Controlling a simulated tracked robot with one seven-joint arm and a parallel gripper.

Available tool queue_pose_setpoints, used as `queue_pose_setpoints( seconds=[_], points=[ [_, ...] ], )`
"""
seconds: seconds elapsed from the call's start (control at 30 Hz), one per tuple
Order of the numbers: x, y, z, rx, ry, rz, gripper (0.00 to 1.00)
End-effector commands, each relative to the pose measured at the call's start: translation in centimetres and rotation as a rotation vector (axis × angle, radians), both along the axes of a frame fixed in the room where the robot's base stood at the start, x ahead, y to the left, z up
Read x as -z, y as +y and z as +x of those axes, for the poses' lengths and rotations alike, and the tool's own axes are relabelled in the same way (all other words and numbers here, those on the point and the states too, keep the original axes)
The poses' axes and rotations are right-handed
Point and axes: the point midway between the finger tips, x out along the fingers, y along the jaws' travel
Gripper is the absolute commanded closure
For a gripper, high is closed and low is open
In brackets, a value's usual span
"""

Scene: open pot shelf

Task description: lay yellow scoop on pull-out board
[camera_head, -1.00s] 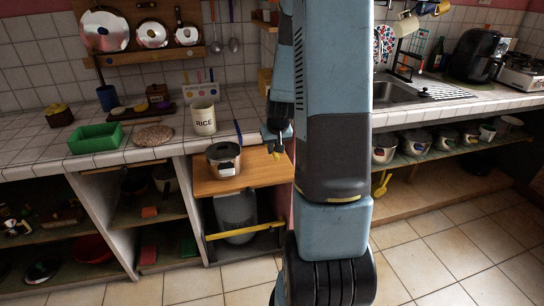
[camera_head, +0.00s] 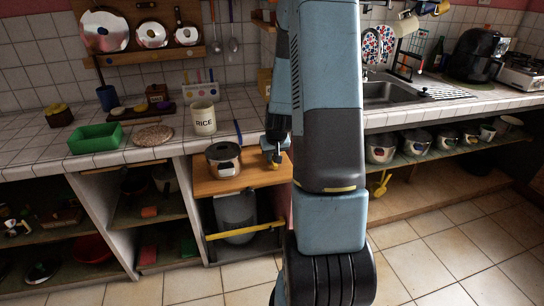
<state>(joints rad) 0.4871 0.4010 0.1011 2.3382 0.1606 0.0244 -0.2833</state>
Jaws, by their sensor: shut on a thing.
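The pull-out board (camera_head: 228,188) is a light wooden board extending from under the tiled counter, left of my arm. My gripper (camera_head: 276,158) is over the board's right end, pointing down. It is shut on a small yellow thing (camera_head: 276,164), which I take to be the yellow scoop. Little of the scoop shows, and its shape is too small to make out. The scoop is at or just above the board's surface; I cannot tell whether it touches.
A steel pot (camera_head: 223,160) stands on the board, left of my gripper. A white RICE canister (camera_head: 203,118) and a green tray (camera_head: 96,138) stand on the counter. Another yellow utensil (camera_head: 381,184) is under the right-hand pot shelf. The board is bare in front of the pot.

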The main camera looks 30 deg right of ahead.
Motion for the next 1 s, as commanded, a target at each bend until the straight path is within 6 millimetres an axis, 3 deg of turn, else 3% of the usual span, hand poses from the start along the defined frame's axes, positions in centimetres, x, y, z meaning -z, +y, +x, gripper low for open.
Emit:
queue_pose_setpoints(
  seconds=[0.27, 0.67, 1.0],
  points=[
    [0.0, 0.0, 0.0, 0.0, 0.001, 0.0, 0.59],
    [-0.7, 0.1, -0.1, -0.001, -0.001, -0.001, 0.59],
    [-4.7, 0.5, -1.6, -0.002, -0.003, -0.002, 0.59]
  ],
)
